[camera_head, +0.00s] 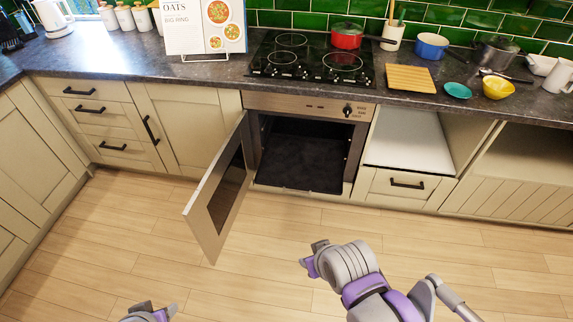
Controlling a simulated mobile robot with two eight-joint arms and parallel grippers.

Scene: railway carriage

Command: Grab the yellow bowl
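The yellow bowl (497,88) sits on the dark countertop at the right, just right of a teal dish (458,90). It stands upright and apart from my grippers. My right gripper (312,258) is low over the wooden floor in front of the oven, far below and left of the bowl. Its fingers are small in view, and I cannot tell whether they are open. My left gripper (148,312) only partly shows at the bottom edge, and its finger state is unclear.
The oven door (220,190) hangs open into the floor space. A cutting board (410,79), red pan (347,36), blue pan (431,46), grey pot (494,52) and white mug (559,76) stand around the counter. The floor (480,265) at right is clear.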

